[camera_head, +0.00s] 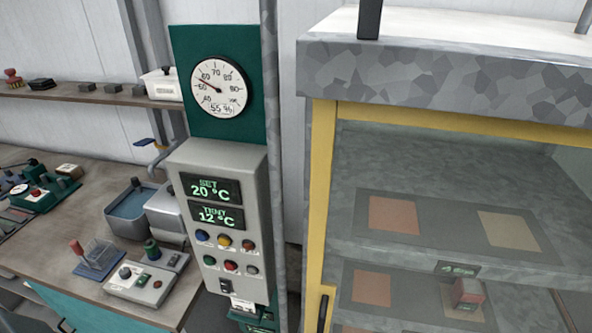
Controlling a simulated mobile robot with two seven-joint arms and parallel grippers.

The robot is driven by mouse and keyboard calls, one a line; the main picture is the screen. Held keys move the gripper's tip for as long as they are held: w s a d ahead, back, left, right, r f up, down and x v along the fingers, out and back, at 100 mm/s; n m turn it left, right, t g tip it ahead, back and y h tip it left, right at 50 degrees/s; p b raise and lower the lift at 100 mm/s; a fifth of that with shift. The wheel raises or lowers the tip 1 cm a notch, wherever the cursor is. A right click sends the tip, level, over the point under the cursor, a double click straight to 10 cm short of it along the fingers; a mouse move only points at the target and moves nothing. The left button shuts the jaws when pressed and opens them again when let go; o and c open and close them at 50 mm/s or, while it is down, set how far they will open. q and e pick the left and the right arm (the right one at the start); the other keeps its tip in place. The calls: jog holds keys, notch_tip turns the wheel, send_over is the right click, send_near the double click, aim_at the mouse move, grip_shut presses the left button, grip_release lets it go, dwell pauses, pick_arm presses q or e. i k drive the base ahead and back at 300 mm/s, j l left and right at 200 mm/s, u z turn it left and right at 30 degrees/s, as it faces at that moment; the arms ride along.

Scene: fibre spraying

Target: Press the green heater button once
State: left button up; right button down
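A grey control box (221,220) hangs on a post in the middle of the view. Its upper display (210,188) reads SET 20 °C, and its lower display (217,215) reads 12 °C. Below are two rows of round buttons. The upper row has a blue button (202,235), a yellow button (224,240) and a reddish button (248,244). The lower row has a green button (209,260) at its left end, a red button (231,265) and a grey button (252,269). Neither of my grippers is in view.
A round dial (218,87) marked 55 % is above the box. A yellow-framed cabinet (318,200) with shelves stands at the right. At the left are a workbench (65,225) with several devices, a blue basin (130,212) and a wall shelf (60,93).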

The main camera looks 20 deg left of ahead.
aim_at(207, 260)
jog(key=u, duration=1.15)
jog(key=k, duration=0.15)
